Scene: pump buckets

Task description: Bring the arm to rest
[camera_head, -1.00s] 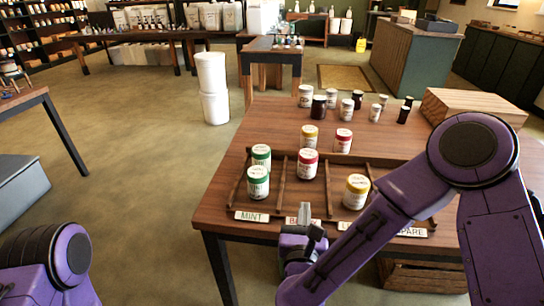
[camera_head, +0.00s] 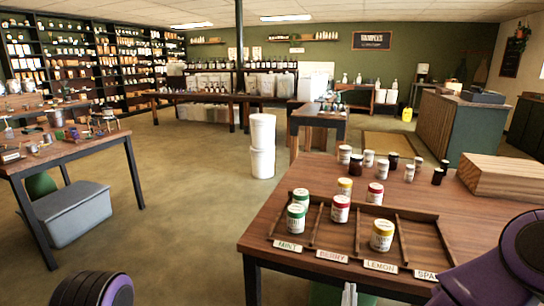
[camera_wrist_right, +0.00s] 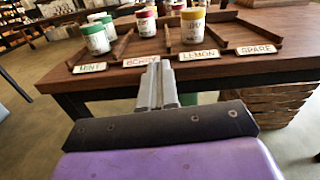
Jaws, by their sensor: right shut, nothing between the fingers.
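My right gripper (camera_head: 348,292) is low at the table's front edge, mostly cut off by the head view's bottom. In the right wrist view the right gripper (camera_wrist_right: 158,85) has its fingers together with nothing between them, in front of the tray's label side. My right arm's purple links fill the lower right corner. Only a rounded part of my left arm shows at lower left; its gripper is out of view. The divided tray (camera_head: 318,222) holds two green-banded jars (camera_head: 296,218) at MINT, a red-banded jar (camera_head: 340,208) at BERRY and a yellow-banded jar (camera_head: 382,235) at LEMON.
Behind the tray stand a yellow-banded jar (camera_head: 345,186), a red-banded jar (camera_head: 375,193) and several white and dark jars. A wooden box (camera_head: 500,177) is at the table's right. White buckets (camera_head: 262,145) stand stacked on the floor. A cluttered table (camera_head: 75,147) is at left.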

